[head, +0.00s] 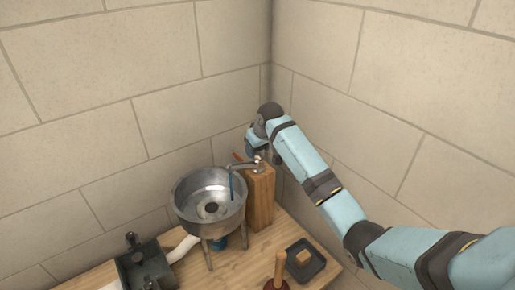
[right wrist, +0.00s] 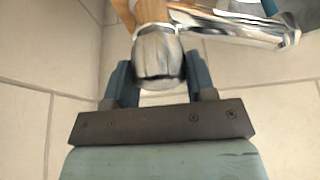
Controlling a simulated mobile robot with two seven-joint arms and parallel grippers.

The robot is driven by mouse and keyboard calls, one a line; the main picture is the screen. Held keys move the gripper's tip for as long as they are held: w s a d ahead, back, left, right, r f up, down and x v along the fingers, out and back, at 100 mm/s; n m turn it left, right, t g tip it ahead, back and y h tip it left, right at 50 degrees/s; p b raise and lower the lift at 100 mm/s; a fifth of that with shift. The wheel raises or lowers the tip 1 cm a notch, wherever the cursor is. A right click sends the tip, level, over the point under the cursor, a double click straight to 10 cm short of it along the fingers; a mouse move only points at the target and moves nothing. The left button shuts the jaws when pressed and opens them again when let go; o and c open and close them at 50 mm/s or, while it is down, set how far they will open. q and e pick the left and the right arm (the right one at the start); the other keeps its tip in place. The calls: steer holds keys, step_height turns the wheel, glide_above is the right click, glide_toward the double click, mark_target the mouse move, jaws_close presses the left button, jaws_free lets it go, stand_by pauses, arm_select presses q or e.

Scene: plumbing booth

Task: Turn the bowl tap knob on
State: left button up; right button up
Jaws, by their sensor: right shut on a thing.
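The metal bowl (head: 183,190) stands on legs on the wooden table. A grey tap (head: 242,166) sits on a wooden block (head: 261,197) beside it, its spout reaching over the bowl. A thin blue streak (head: 231,186) shows below the spout's end. My right gripper (head: 262,157) is at the top of the block, at the tap. In the right wrist view the fingers of my right gripper (right wrist: 158,80) are shut on the rounded grey tap knob (right wrist: 158,55), one on each side. The shiny tap pipe (right wrist: 235,22) runs off to the right there. My left gripper is not in view.
A plunger (head: 279,270) and a black tray (head: 306,262) with a tan piece stand at the table's front right. A dark fixture (head: 140,265) and a white pipe (head: 183,249) are at the lower left. Stone walls meet close behind the tap.

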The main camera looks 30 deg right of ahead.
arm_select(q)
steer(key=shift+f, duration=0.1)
arm_select(e)
steer(key=n+y, duration=0.1)
steer(key=n, duration=0.2)
steer(key=shift+n, duration=0.3)
steer(key=n+g+y, duration=0.1)
steer(key=n, duration=0.2)
steer(key=shift+n, duration=0.3)
steer(key=n, duration=0.2)
steer(key=n+g+y, duration=0.1)
steer(key=n, duration=0.1)
steer(key=shift+g, duration=0.3)
steer(key=shift+s+n+g+y, duration=0.1)
steer(key=shift+n+g+y, duration=0.4)
steer(key=shift+n, duration=1.4)
steer(key=o, duration=0.9)
steer(key=shift+a, duration=0.1)
